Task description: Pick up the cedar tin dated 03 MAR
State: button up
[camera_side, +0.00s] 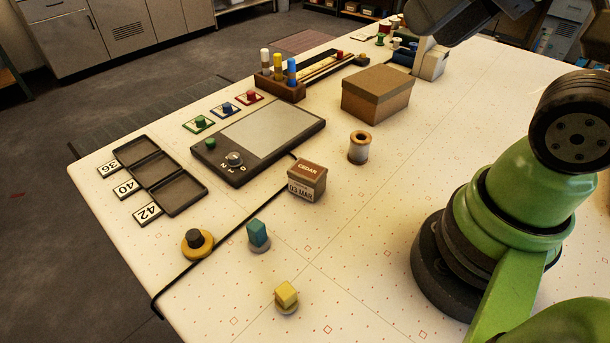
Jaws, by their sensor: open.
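The cedar tin (307,180) is a small box with a brown lid marked CEDAR and a pale front label that appears to read 03 MAR. It stands upright on the white table (375,220), near the middle of the picture, just right of a black cable. My gripper (426,48) is at the top right, partly cut off by the frame edge. It is open and well apart from the tin, beyond the cardboard box. Its fingertips are hard to make out against the pale objects there.
A cardboard box (377,95) and a spool (359,148) stand between my gripper and the tin. A grey-topped device (260,135) is left of the tin. Teal (258,234) and yellow (286,294) blocks stand nearer the camera. A black tray (160,174) lies far left. Table right of the tin is clear.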

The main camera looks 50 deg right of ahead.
jog(key=o, duration=0.7)
jog(key=shift+w, duration=0.1)
jog(key=n+g+h, duration=0.2)
jog(key=n+g, duration=0.3)
jog(key=g, duration=0.3)
send_over(307, 169)
notch_tip(307, 169, down, 16)
jog(key=shift+n+g, duration=0.3)
jog(key=shift+n, duration=0.3)
jog(key=f, duration=0.7)
jog(key=shift+w+a+f, duration=0.2)
jog(key=shift+w+f, duration=0.05)
jog(key=shift+w, duration=0.05)
jog(key=shift+s+d+f, duration=0.1)
jog(key=shift+s+f, duration=0.1)
jog(key=shift+f, duration=1.3)
jog(key=shift+s+d+f, duration=0.1)
jog(key=shift+s+f, duration=0.05)
jog(key=shift+f, duration=1.35)
